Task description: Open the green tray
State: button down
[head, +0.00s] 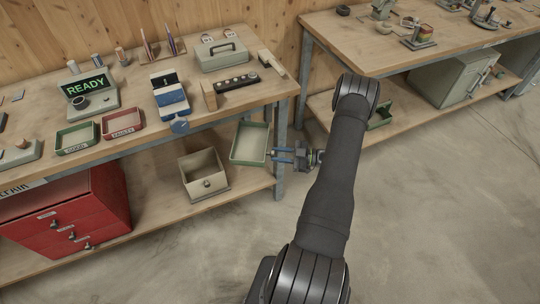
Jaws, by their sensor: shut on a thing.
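The green tray (235,155) is a shallow open tray with a green rim and a pale, empty inside. It juts out from below the front edge of the left workbench, near its right leg. My gripper (272,155) is at the right side of this tray, with its blue fingers pointing left. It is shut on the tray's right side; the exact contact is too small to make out. How the tray is held under the bench is hidden.
An open beige drawer or box (205,183) is left of the tray, above the lower shelf. A red drawer cabinet (60,215) stands further left. The left bench top (230,105) carries several items. A second bench (420,65) is at right; the floor (430,210) there is clear.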

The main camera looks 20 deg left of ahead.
jog(key=shift+w+d+n+g+h, duration=0.5)
jog(key=shift+w+d+n+g, duration=0.45)
jog(key=shift+g, duration=0.55)
jog(key=shift+d, duration=0.1)
jog(key=c, duration=1.1)
grip_release()
jog(key=shift+c, duration=0.2)
jog(key=v, duration=1.7)
jog(key=shift+d, duration=0.15)
jog(key=shift+w, duration=0.1)
jog(key=x, duration=1.7)
jog(key=shift+a, duration=0.2)
